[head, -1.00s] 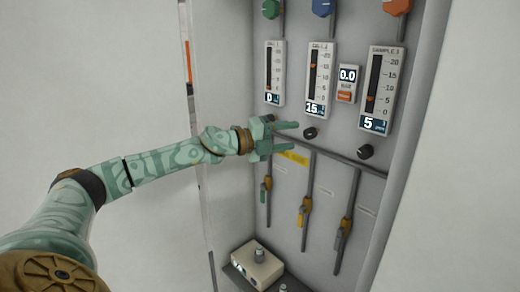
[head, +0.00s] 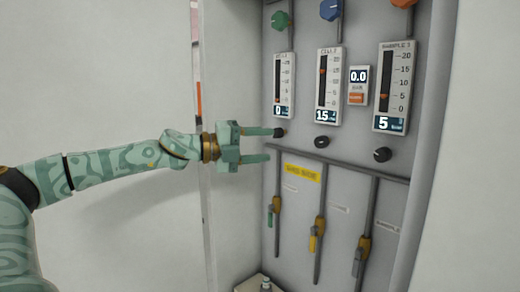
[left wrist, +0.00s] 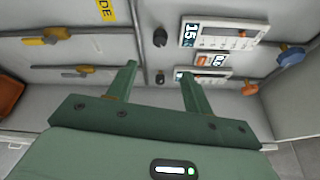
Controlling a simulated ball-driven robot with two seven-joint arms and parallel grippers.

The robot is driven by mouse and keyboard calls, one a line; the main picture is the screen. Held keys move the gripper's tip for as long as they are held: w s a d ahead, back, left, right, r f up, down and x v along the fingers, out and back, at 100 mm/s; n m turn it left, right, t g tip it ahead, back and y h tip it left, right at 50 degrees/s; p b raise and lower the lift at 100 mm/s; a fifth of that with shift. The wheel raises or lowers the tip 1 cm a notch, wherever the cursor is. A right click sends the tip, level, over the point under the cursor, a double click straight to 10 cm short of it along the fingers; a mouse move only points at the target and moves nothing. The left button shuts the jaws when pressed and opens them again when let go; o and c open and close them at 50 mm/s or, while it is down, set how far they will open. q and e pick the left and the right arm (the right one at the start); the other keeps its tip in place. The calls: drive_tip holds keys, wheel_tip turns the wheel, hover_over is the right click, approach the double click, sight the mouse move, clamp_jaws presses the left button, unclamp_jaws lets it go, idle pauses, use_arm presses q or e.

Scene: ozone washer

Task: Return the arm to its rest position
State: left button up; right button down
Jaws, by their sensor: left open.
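My left arm (head: 110,163), pale green with a swirl pattern, reaches in from the left of the head view. Its left gripper (head: 270,145) is open and empty, its two fingers pointing right towards the wall panel. The upper fingertip overlaps the leftmost black knob (head: 281,132) in the head view; I cannot tell if they touch. In the left wrist view the open fingers (left wrist: 158,75) have nothing between them, with the panel beyond. My right gripper is not in view.
The grey panel sits in a recess and carries three gauges, the middle one (head: 328,86) reading 15. More black knobs (head: 321,142) stick out below. A horizontal pipe (head: 345,164) and several valve levers (head: 318,235) lie lower. The recess's left edge (head: 206,230) is near my wrist.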

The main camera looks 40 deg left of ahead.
use_arm(q)
drive_tip(key=shift+f, duration=0.1)
drive_tip(key=d+f+n+y, duration=0.3)
drive_tip(key=d+f+n, duration=0.3)
drive_tip(key=f, duration=0.8)
drive_tip(key=d+f+n+y, duration=0.2)
drive_tip(key=d+f+n, duration=0.2)
drive_tip(key=d+f, duration=0.75)
drive_tip(key=s+a+f+n+g+y, duration=0.1)
drive_tip(key=s+f+n+g+y, duration=0.3)
drive_tip(key=s+f, duration=0.55)
drive_tip(key=s+a+f+n+g+y, duration=0.1)
drive_tip(key=s+f+n+g+y, duration=0.3)
drive_tip(key=s+f, duration=0.55)
drive_tip(key=s+d+f+n+g+h+b, duration=0.1)
drive_tip(key=s+d+f+g+h+b, duration=0.2)
drive_tip(key=f, duration=1.2)
drive_tip(key=s+d+f+b, duration=0.25)
drive_tip(key=f+b, duration=0.25)
drive_tip(key=f, duration=1)
drive_tip(key=s+f+n+g+h+b, duration=0.2)
drive_tip(key=s+f+b, duration=0.5)
drive_tip(key=s+f, duration=1.4)
wheel_tip(320, 180, down, 4)
drive_tip(key=shift+s+a+f+n+g, duration=0.25)
drive_tip(key=shift+s+n+g, duration=0.1)
drive_tip(key=shift+n+g, duration=0.35)
